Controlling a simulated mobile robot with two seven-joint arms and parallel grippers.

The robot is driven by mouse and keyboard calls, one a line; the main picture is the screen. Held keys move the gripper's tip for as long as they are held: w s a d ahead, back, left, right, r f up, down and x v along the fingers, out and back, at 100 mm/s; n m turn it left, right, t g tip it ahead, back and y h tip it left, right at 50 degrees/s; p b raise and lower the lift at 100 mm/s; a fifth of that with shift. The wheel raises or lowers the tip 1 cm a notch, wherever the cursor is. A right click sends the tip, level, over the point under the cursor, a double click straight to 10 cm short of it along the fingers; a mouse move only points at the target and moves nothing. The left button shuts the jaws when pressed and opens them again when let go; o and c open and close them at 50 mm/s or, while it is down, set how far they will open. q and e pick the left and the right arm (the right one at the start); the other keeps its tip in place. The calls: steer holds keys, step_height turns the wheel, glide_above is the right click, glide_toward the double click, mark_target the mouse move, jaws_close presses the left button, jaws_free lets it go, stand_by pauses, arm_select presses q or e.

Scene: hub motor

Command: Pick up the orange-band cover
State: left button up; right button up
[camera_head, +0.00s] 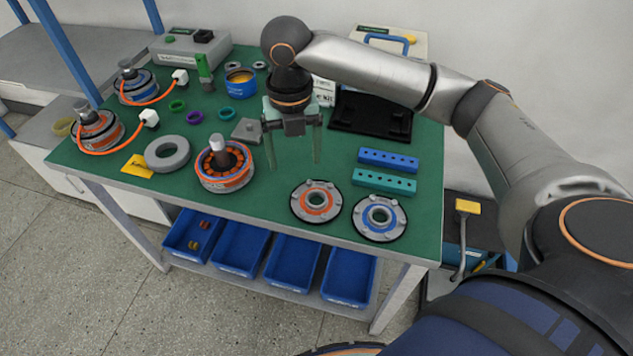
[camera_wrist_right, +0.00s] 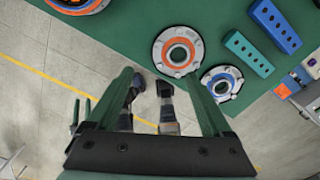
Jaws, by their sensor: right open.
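The orange-band cover (camera_head: 316,201) is a round grey disc with an orange ring and a centre hole. It lies flat near the front edge of the green table (camera_head: 255,225). In the right wrist view the orange-band cover (camera_wrist_right: 178,51) is ahead of the fingers, near the table edge. My right gripper (camera_head: 295,166) is open and empty, above the table, behind and left of the cover. It also shows in the right wrist view (camera_wrist_right: 160,85), with its fingers wide apart. A similar blue-band cover (camera_head: 379,218) lies just right of the orange one. My left gripper is out of view.
An orange motor stator (camera_head: 224,166) stands left of my right gripper. A blue block (camera_head: 388,160) and a teal block (camera_head: 384,181) with holes lie behind the covers. A black tray (camera_head: 371,117) is farther back. Blue bins (camera_head: 291,261) sit on the shelf below.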

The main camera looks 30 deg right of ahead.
glide_above(300, 204)
steer(key=f, duration=0.7)
steer(key=shift+w+b, duration=0.3)
steer(key=shift+b, duration=0.05)
steer(key=f, duration=0.4)
steer(key=shift+s+f, duration=0.15)
steer(key=shift+s, duration=0.2)
steer(key=shift+f, duration=0.5)
jaws_close()
